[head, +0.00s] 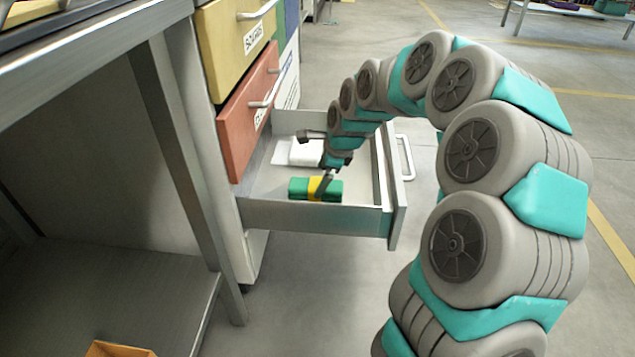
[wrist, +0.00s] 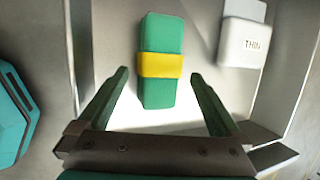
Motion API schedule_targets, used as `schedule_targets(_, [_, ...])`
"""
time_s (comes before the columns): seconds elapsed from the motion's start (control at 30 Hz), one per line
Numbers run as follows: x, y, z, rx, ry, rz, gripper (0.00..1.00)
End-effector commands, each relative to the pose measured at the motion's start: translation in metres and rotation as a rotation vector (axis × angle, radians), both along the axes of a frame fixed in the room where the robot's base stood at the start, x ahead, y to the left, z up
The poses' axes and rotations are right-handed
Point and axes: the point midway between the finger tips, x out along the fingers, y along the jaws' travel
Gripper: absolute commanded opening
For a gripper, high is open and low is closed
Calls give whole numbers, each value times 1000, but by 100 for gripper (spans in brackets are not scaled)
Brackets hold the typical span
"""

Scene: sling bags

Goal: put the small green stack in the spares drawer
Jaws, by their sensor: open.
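The small green stack (head: 299,188) lies in the open drawer (head: 310,216), near its near side wall, with a yellow band around its middle. It also shows in the wrist view (wrist: 160,35), lying lengthwise on the pale drawer floor. My gripper (head: 316,162) is open and empty, reaching down over the drawer. In the wrist view, the two green fingers (wrist: 159,74) stand apart on either side of the stack's lower half. I cannot tell how far the fingertips are above the drawer floor. No label on the open drawer's front can be read from here.
A white packet (head: 306,152), labelled "THIN" in the wrist view (wrist: 241,42), lies further back in the drawer. A shut red drawer (head: 243,125) and a shut yellow drawer (head: 232,45) are above. A metal bench (head: 90,60) stands at left.

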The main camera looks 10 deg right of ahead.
Motion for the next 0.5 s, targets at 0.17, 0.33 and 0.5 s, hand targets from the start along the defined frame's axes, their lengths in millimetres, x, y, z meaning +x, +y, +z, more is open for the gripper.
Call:
schedule_targets(0.17, [-13, -8, 35, -1, 0, -1, 100])
schedule_targets(0.33, [-21, -12, 56, -2, -2, 0, 100])
schedule_targets(0.5, [-25, -14, 64, 0, 2, 1, 100])
